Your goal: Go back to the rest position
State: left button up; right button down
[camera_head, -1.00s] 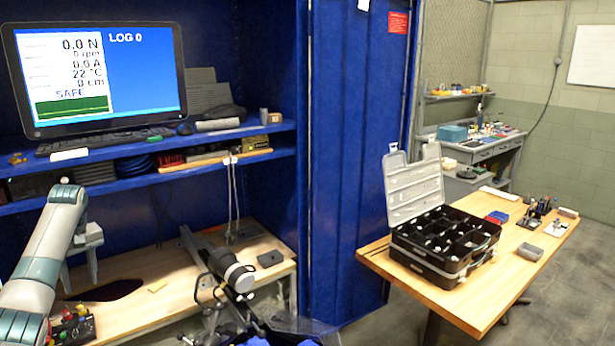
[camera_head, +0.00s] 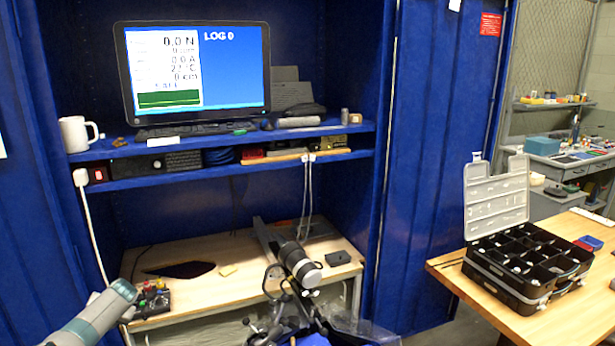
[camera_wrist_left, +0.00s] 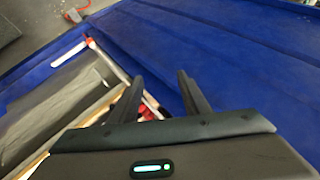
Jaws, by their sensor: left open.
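My left gripper (camera_wrist_left: 161,78) shows in the left wrist view with its two dark fingers apart and nothing between them. Blue cabinet panels (camera_wrist_left: 225,55) lie beyond the fingers, and a small red item shows behind them, too blurred to name. In the head view, a grey-green link of my left arm (camera_head: 92,318) comes in at the bottom left, beside the button box (camera_head: 150,300). The left gripper is outside the head view. My right arm and gripper do not show in either view.
The wooden bench (camera_head: 215,290) carries a thruster-like cylinder on a mount (camera_head: 298,262). The shelf above holds the monitor (camera_head: 195,68) and a white mug (camera_head: 77,134). A table (camera_head: 448,280) with an open organiser case (camera_head: 530,262) stands at right.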

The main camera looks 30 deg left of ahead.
pick_arm(q)
jog(key=s+a+f+m+t, duration=0.1)
jog(key=s+f+m+t, duration=0.1)
jog(key=s+f+m, duration=0.85)
jog(key=s+a+f+m+t, duration=0.1)
jog(key=s+f+m, duration=0.3)
jog(key=s, duration=1.1)
jog(key=s+d+f+n+h, duration=0.15)
jog(key=s+d+f, duration=0.25)
jog(key=d+f, duration=1.05)
jog(key=s+d+f+n+h, duration=0.1)
jog(key=s+d+f+h, duration=0.2)
jog(key=d+f, duration=1.15)
jog(key=s+d+f+n+g+h, duration=0.1)
jog(key=d+f+h, duration=0.15)
jog(key=d, duration=1.85)
jog(key=s+d+f+n+h, duration=0.1)
jog(key=s+d+f+h, duration=0.15)
jog(key=d, duration=1.95)
notch_tip(320, 180, down, 9)
jog(key=a+b, duration=0.1)
jog(key=b, duration=0.7)
jog(key=shift+w+y, duration=0.3)
jog(key=shift+y, duration=0.05)
